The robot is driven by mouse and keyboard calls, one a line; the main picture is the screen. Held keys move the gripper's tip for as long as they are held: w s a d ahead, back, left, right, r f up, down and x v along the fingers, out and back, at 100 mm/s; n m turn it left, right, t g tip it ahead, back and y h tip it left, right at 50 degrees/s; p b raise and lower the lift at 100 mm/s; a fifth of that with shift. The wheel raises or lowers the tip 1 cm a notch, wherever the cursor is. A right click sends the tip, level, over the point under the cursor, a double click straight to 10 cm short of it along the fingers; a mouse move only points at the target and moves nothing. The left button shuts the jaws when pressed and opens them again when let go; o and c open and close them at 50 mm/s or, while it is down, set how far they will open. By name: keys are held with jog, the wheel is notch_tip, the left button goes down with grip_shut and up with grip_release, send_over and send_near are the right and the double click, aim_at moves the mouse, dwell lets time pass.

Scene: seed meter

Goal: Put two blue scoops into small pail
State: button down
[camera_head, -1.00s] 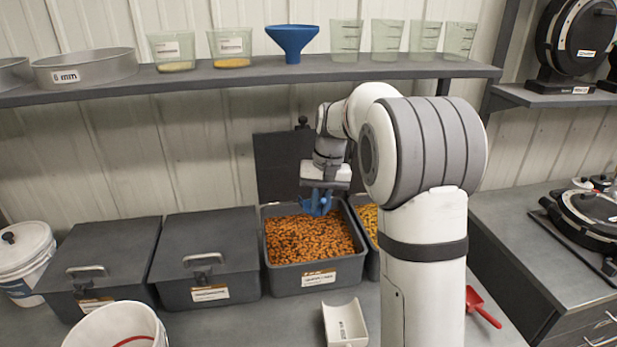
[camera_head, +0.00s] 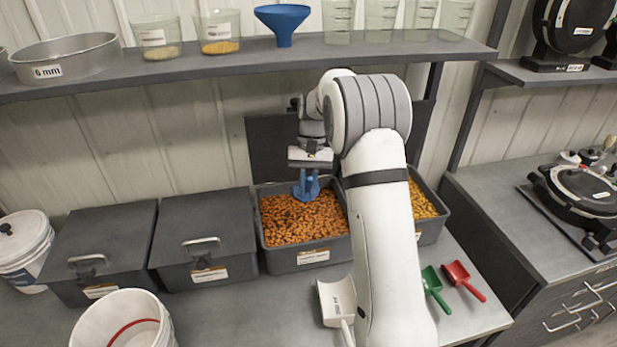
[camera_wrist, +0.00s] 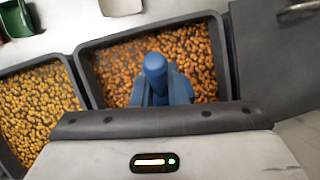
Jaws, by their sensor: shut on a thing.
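A blue scoop (camera_head: 305,186) is in my gripper (camera_head: 309,170), over the open bin of orange-brown grain (camera_head: 312,255). In the wrist view its blue handle (camera_wrist: 155,68) points up from my gripper (camera_wrist: 160,92), with the grain (camera_wrist: 110,65) behind it. I cannot tell whether the scoop touches the grain or what its bowl holds. An open white pail (camera_head: 88,338) with a red line inside stands at the front left, well apart from my gripper. Its bottom is hidden.
A white scoop (camera_head: 337,303), a green scoop (camera_head: 433,283) and a red scoop (camera_head: 457,274) lie on the bench. Two lidded bins (camera_head: 205,235) stand between pail and grain. A yellow-grain bin (camera_head: 432,228) is right. A shelf (camera_head: 380,52) with cups and a blue funnel hangs above.

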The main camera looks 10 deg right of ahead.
aim_at(306, 197)
jog(key=shift+w+f+p, duration=0.1)
jog(key=shift+w+p, duration=0.2)
jog(key=shift+p, duration=0.1)
jog(key=shift+g, duration=0.3)
jog(key=shift+w+f, duration=0.35)
jog(key=shift+f, duration=0.65)
jog(key=shift+w+f, duration=0.3)
jog(key=shift+f, duration=0.65)
jog(key=shift+w+f, duration=0.35)
jog(key=shift+f, duration=0.65)
jog(key=shift+w+f, duration=0.15)
jog(key=shift+f, duration=0.4)
jog(key=shift+w+f, duration=0.15)
jog(key=shift+f, duration=0.4)
notch_tip(306, 197, down, 6)
jog(key=t+b, duration=0.3)
jog(key=b, duration=0.5)
jog(key=shift+w, duration=0.25)
jog(key=shift+b, duration=0.5)
jog(key=shift+s+f+t+b, duration=0.25)
jog(key=shift+t+b, duration=0.25)
jog(key=shift+b, duration=0.6)
jog(key=shift+s+t+b, duration=0.15)
jog(key=shift+t+b, duration=0.25)
jog(key=shift+b, duration=0.75)
